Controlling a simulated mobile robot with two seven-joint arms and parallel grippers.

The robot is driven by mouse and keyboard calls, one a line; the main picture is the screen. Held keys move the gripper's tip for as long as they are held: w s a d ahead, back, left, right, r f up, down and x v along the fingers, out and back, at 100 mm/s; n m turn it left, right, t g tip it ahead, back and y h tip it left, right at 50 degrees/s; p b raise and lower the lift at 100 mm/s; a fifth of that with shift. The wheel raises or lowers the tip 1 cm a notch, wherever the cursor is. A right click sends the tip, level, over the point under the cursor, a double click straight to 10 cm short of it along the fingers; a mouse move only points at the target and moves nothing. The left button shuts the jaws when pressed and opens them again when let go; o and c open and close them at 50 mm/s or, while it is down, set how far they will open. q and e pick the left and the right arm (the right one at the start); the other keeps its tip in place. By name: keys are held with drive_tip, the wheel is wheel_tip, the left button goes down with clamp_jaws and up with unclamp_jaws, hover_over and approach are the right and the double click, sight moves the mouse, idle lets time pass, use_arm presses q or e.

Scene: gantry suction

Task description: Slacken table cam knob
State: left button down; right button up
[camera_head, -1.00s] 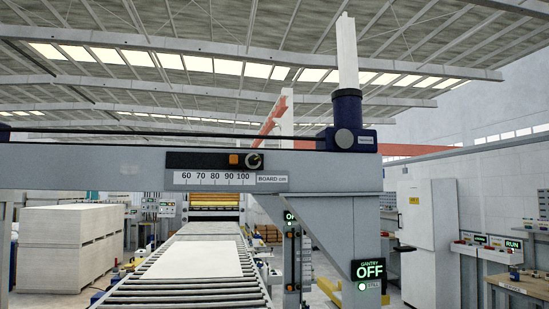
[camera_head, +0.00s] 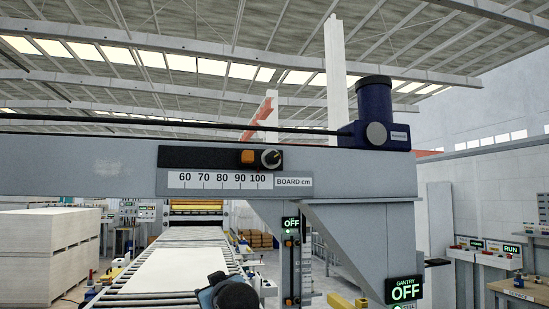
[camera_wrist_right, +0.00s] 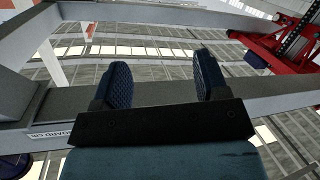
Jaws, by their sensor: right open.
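A round dark knob with a pale pointer (camera_head: 271,158) sits at the right end of a black slotted panel on the gantry beam in the head view, above the "BOARD cm" scale. An orange slider (camera_head: 247,156) is just left of it, near the 90 to 100 marks. I cannot tell for sure that this is the table cam knob. My right gripper (camera_wrist_right: 163,62) is open and empty in the right wrist view, its two blue ribbed fingers apart. The knob does not show clearly there. A dark blue and black arm part of mine shows low in the head view. My left gripper is not in view.
The grey gantry beam (camera_head: 110,170) spans the head view, with a blue motor (camera_head: 374,115) on top. A sign (camera_head: 405,290) reads "GANTRY OFF". Below runs a roller conveyor with a pale board (camera_head: 165,272). Stacked boards (camera_head: 40,255) stand left.

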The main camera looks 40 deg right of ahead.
drive_tip(key=s+d+r+m+h, duration=0.1)
drive_tip(key=s+d+r, duration=0.2)
drive_tip(key=r, duration=0.6)
drive_tip(key=s+d+r+m+h, duration=0.1)
drive_tip(key=s+d+r+m, duration=0.1)
drive_tip(key=r, duration=0.8)
drive_tip(key=m+h, duration=0.2)
drive_tip(key=m, duration=0.1)
approach(274, 158)
drive_tip(key=p+x, duration=0.5)
drive_tip(key=x, duration=0.3)
drive_tip(key=shift+w+d+r, duration=0.1)
drive_tip(key=shift+w+r, duration=0.05)
drive_tip(key=shift+w, duration=0.05)
drive_tip(key=shift+w+d, duration=0.2)
drive_tip(key=shift+w, duration=0.15)
drive_tip(key=c, duration=0.3)
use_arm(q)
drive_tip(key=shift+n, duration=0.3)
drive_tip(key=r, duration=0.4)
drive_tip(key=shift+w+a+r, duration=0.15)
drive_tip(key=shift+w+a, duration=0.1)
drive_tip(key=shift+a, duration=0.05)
use_arm(e)
drive_tip(key=c, duration=0.6)
